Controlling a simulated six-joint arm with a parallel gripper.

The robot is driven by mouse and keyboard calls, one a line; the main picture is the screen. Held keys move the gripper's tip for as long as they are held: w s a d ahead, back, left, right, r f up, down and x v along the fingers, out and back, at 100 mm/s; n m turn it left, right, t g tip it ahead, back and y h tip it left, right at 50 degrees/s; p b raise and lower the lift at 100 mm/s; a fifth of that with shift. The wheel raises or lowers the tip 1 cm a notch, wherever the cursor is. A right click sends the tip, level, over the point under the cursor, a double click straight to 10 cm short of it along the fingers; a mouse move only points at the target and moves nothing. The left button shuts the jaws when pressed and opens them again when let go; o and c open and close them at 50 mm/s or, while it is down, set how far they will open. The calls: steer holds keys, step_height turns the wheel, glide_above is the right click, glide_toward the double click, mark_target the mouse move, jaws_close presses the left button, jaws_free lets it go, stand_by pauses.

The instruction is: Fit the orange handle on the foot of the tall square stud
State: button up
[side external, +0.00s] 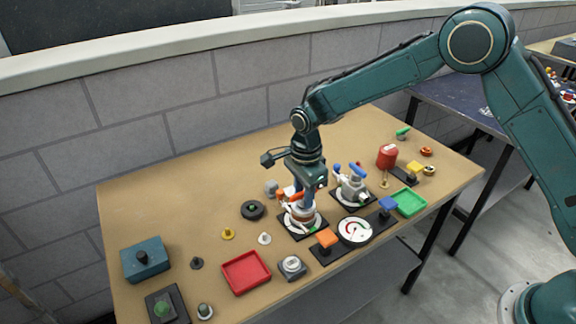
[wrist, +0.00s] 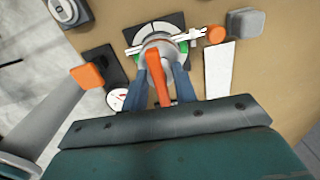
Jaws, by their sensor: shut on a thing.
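My gripper (wrist: 163,80) is shut on the orange handle (wrist: 155,66), which lies lengthwise between its two blue fingers in the wrist view. The handle is over a round white-and-grey fitting on a black square plate (wrist: 135,36). In the side view my gripper (side external: 305,203) is low over that fitting's black plate (side external: 297,234), and orange shows beside the fingers. The tall square stud cannot be made out; the fingers and handle cover the fitting's middle. I cannot tell whether the handle touches the stud.
A similar fitting with a blue lever (side external: 357,171) stands close to the right. An orange-topped block (side external: 327,238) and a dial gauge (side external: 355,231) are in front. A red tray (side external: 246,272) is front left; a green tray (side external: 409,203) is right. The table's back left is clear.

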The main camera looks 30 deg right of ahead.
steer(key=shift+f, duration=0.25)
stand_by(0.3)
steer(key=o, duration=1.4)
steer(key=shift+o, duration=0.2)
steer(key=shift+r, duration=3.75)
